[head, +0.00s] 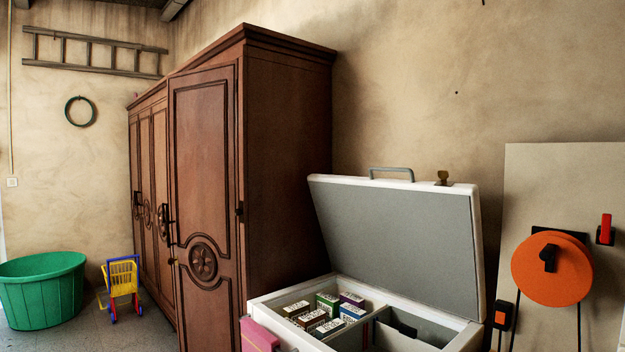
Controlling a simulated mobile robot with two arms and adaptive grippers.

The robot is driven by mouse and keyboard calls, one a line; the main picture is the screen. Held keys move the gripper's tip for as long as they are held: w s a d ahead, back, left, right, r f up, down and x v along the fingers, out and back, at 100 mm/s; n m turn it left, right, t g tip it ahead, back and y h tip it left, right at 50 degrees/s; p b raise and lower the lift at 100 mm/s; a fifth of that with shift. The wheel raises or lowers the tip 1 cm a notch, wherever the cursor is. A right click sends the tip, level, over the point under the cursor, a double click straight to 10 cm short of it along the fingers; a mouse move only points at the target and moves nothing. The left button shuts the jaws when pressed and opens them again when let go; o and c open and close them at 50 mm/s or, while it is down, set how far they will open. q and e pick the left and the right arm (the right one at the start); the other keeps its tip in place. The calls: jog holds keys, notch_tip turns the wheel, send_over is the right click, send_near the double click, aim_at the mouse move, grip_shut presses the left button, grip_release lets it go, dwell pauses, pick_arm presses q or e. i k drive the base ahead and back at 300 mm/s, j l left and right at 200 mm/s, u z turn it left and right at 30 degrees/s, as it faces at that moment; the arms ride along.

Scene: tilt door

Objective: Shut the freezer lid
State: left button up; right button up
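A white chest freezer (258,307) stands at the lower right in the head view. Its lid (400,235) is raised and leans back towards the wall, with its grey inner face showing. A grey handle (391,172) sits on the lid's top edge, with a small brass-coloured latch piece (443,177) to its right. Several boxes (327,303) lie in the left part of the freezer, and a divider separates it from a darker right part. The freezer's lower body is cut off by the frame. Neither of my grippers shows in this view.
A tall brown wooden wardrobe (285,150) stands directly left of the freezer. An orange disc (552,268) on a pale panel (560,180) is to the right. A pink object (259,335) is at the freezer's front left. A green tub (42,290) and toy cart (122,285) are far left.

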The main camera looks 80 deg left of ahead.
aim_at(422, 241)
jog(key=u, duration=2.3)
